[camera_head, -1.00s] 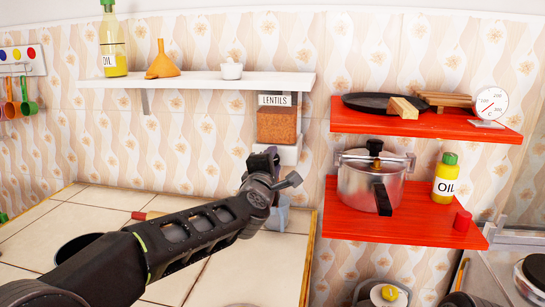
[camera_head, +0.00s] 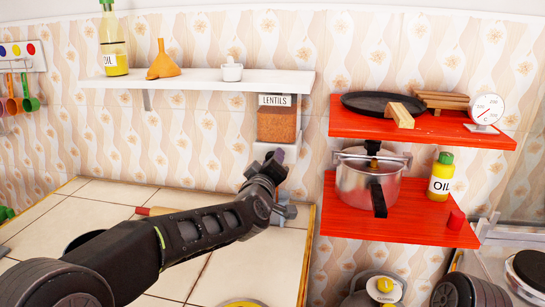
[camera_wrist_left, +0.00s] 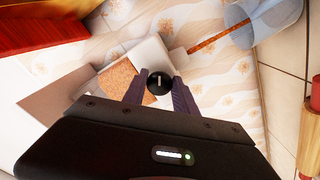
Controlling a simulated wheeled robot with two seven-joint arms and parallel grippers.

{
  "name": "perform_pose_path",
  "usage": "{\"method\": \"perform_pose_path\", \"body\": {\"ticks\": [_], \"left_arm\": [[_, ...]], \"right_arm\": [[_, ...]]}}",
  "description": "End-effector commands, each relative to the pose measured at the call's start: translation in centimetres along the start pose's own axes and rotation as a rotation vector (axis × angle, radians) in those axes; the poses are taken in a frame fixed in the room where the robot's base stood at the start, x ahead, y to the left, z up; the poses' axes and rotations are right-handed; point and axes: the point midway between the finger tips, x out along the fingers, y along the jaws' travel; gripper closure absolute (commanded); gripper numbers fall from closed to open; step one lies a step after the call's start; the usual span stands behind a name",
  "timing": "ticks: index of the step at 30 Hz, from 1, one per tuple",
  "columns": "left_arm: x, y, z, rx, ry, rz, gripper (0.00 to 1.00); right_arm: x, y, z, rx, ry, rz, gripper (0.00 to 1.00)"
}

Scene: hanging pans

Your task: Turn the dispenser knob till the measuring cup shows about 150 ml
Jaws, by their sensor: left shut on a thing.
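The lentil dispenser (camera_head: 277,124) hangs under the white shelf, with a label reading LENTILS and orange-brown lentils behind its window. My left gripper (camera_head: 277,157) is at its lower front. In the left wrist view, the two fingers of my left gripper (camera_wrist_left: 160,85) are on either side of the round black knob (camera_wrist_left: 159,82), shut on it. A thin orange stream of lentils (camera_wrist_left: 207,42) runs from the dispenser towards the bluish measuring cup (camera_wrist_left: 262,20). The cup's level and scale cannot be read. In the head view my left gripper and wrist hide most of the cup.
Red shelves on the right hold a pressure cooker (camera_head: 368,183), an oil bottle (camera_head: 442,178) and a dial scale (camera_head: 487,112). The white shelf (camera_head: 200,79) carries an oil bottle, an orange funnel and a small white pot. A rolling pin (camera_head: 155,211) lies on the tiled counter.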

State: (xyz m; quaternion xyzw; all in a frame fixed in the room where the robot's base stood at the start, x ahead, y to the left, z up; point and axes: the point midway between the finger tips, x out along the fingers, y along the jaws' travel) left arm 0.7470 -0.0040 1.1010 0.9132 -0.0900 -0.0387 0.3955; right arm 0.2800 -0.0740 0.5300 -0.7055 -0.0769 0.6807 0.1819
Motion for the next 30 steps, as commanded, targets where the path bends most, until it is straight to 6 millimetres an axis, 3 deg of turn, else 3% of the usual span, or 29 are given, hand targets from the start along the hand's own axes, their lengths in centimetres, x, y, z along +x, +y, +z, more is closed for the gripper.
{"method": "perform_pose_path", "body": {"ticks": [12, 28, 29, 30], "left_arm": [[-0.01, -0.12, 0.08, 0.229, -0.002, -0.001, 1.0], [-0.01, -0.18, 0.14, 0.258, -0.003, -0.001, 1.0], [-0.01, -0.19, 0.14, 0.257, -0.003, -0.001, 0.64], [-0.01, -0.18, 0.13, 0.257, -0.003, -0.001, 0.61]], "right_arm": [[-1.1, -0.44, -0.01, 0.001, 0.0, 0.0, 0.64], [-1.15, -0.46, -0.01, 0.001, 0.0, 0.0, 0.64], [-1.15, -0.46, -0.01, 0.001, 0.0, 0.0, 0.64], [-1.15, -0.46, -0.01, 0.001, 0.0, 0.0, 0.64]]}}
